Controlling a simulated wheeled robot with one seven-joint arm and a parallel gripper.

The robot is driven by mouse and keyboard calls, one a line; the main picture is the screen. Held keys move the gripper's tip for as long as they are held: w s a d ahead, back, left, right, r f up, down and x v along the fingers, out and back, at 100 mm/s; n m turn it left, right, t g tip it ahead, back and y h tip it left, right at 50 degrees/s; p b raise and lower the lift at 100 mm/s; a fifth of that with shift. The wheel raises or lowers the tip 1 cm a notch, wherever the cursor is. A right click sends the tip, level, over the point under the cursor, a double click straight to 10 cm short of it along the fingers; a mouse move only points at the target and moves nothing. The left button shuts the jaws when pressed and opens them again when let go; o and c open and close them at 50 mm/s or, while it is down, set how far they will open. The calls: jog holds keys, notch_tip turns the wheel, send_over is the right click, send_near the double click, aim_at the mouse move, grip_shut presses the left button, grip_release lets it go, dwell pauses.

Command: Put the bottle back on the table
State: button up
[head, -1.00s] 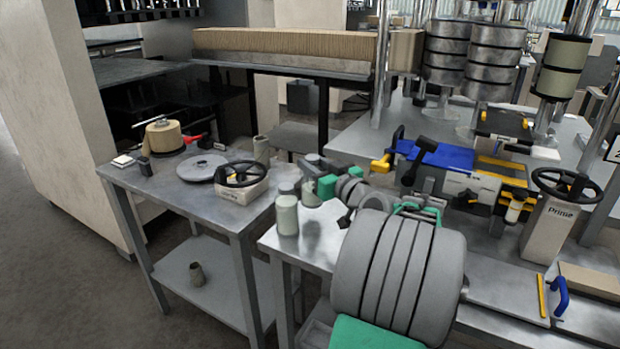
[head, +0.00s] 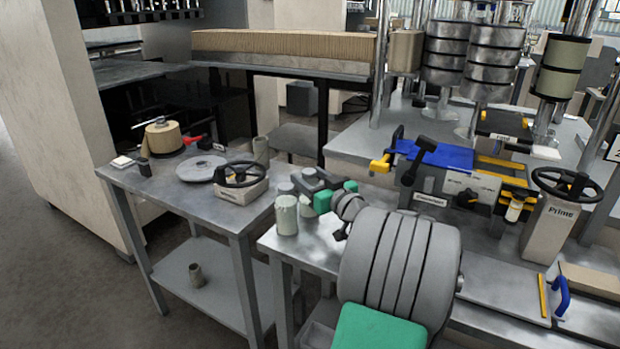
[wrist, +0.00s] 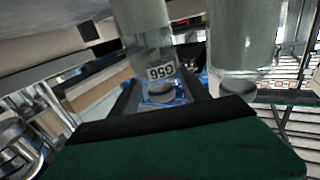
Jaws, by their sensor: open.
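Two pale grey-green, lidded bottles stand upright at the left corner of the steel table (head: 322,258). The front bottle (head: 287,216) shows fully; the rear bottle (head: 306,208) is partly hidden by it and my gripper. My gripper (head: 302,184) is open, low over the table and close beside the bottles. A second bottle (wrist: 243,50) shows to the right, outside the fingers. I cannot tell whether the fingers touch either one.
A grey cart (head: 150,195) adjoins on the left, holding a handwheel box (head: 243,184), a round disc (head: 201,168) and a tape roll (head: 164,138). A small container (head: 196,275) stands on its lower shelf. A machine with a blue part (head: 435,154) is to the right.

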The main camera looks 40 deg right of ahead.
jog(key=shift+r, duration=0.2)
jog(key=s+a, duration=0.1)
jog(key=s, duration=1.1)
jog(key=shift+a+b, duration=0.3)
jog(key=shift+b, duration=0.1)
jog(key=shift+f, duration=0.1)
